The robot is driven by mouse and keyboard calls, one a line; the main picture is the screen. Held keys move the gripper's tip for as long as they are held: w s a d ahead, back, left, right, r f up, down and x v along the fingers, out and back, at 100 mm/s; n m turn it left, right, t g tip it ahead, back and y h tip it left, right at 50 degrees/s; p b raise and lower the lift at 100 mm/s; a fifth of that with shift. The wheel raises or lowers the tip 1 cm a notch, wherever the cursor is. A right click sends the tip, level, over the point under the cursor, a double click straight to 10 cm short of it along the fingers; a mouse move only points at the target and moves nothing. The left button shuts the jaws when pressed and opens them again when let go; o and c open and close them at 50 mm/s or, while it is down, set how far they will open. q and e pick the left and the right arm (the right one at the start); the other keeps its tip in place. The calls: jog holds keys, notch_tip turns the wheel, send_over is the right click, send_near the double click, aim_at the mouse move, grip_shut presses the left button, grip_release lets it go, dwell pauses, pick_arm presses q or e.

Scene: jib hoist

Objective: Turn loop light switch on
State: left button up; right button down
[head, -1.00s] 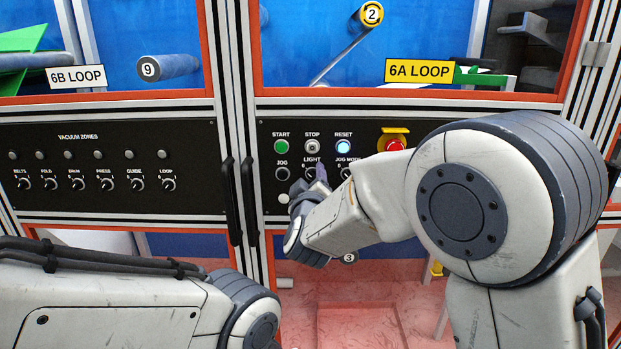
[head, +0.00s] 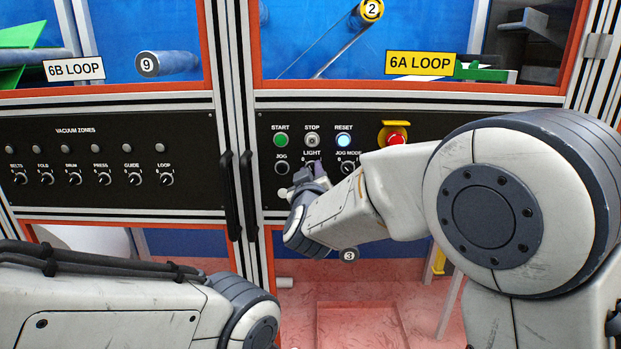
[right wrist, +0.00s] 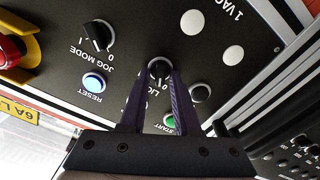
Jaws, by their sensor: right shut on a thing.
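The light switch (right wrist: 158,67) is a black rotary knob with a white mark, on the black panel under the yellow 6A LOOP sign (head: 420,65). In the right wrist view, which shows the panel upside down, my right gripper (right wrist: 161,76) has its two purple fingers on either side of the knob, shut on it. The fingers partly cover its label, and I cannot tell its exact setting. In the head view my right gripper (head: 311,172) reaches the panel below the LIGHT label and mostly hides the knob. My left arm shows at lower left, but its gripper is out of view.
The JOG MODE knob (right wrist: 98,36) and lit RESET button (right wrist: 94,83) are close beside the gripper. The green START button (head: 280,140), STOP button (head: 312,140) and red emergency stop (head: 396,140) are above. A black door handle (head: 249,195) stands to the left.

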jog(key=m+b, duration=0.2)
jog(key=m, duration=0.1)
jog(key=shift+d+f+m, duration=0.1)
jog(key=shift+f+m, duration=0.05)
jog(key=shift+m, duration=0.25)
jog(key=m+b, duration=0.2)
jog(key=m, duration=0.1)
jog(key=shift+m+b, duration=0.3)
jog(key=shift+b, duration=0.1)
jog(key=m+b, duration=0.3)
jog(key=m, duration=0.1)
jog(key=shift+d+m, duration=0.15)
jog(key=shift+m, duration=0.25)
jog(key=shift+m+b, duration=0.65)
jog(key=shift+m, duration=0.35)
jog(key=c, duration=0.6)
grip_release()
jog(key=shift+c, duration=0.2)
